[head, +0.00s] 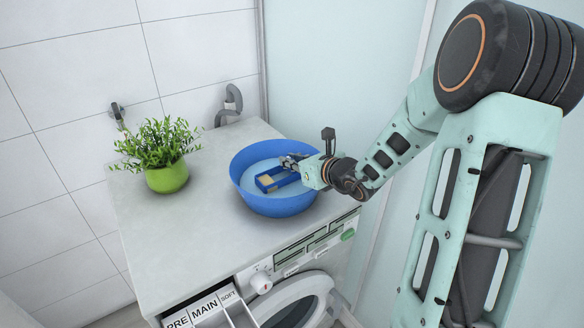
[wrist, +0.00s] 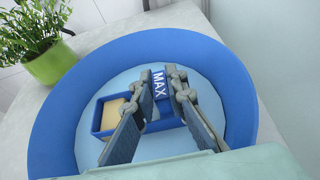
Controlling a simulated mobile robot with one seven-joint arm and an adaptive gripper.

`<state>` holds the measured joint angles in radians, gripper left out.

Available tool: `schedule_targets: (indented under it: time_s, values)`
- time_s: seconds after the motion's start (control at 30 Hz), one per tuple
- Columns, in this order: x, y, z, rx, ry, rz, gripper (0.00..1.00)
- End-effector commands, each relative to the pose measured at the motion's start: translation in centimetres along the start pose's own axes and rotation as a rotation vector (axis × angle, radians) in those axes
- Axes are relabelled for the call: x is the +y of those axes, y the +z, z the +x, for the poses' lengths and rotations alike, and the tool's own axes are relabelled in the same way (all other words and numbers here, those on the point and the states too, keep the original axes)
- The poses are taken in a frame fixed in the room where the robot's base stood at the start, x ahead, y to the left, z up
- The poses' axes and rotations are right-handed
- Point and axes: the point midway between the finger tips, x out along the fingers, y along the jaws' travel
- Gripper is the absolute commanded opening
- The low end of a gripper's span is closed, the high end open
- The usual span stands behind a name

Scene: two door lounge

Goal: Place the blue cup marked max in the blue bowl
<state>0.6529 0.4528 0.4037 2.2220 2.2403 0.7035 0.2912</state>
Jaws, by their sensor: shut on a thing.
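The blue bowl (head: 285,205) stands on top of the washing machine near its right side. It fills most of the wrist view (wrist: 60,120). The blue cup (head: 267,184) is a small rectangular box inside the bowl's rim, with a tan surface showing inside it. Its part marked MAX shows in the wrist view (wrist: 159,84). My gripper (head: 292,160) reaches into the bowl from the right, and its fingers are shut on the MAX-marked part, one on each side. I cannot tell whether the cup touches the bowl's floor. The fingers hide part of the cup.
A green potted plant (head: 167,178) stands on the white worktop (head: 190,235) left of the bowl. The detergent drawer (head: 232,312) with PRE, MAIN and SOFT labels is open below at the front. A pale wall panel (head: 330,70) rises close behind the bowl.

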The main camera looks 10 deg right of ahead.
Motion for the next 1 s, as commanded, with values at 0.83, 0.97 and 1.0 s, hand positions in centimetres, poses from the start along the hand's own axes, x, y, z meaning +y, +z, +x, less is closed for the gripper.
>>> schedule_targets:
  time_s: [0.83,0.97,1.0]
  values:
    - [0.19,-1.15,0.43,-0.001,-0.002,0.0,0.3]
    - [0.18,-1.11,0.41,-0.001,-0.002,0.0,0.3]
    - [0.18,-1.02,0.38,-0.001,-0.002,0.0,0.3]
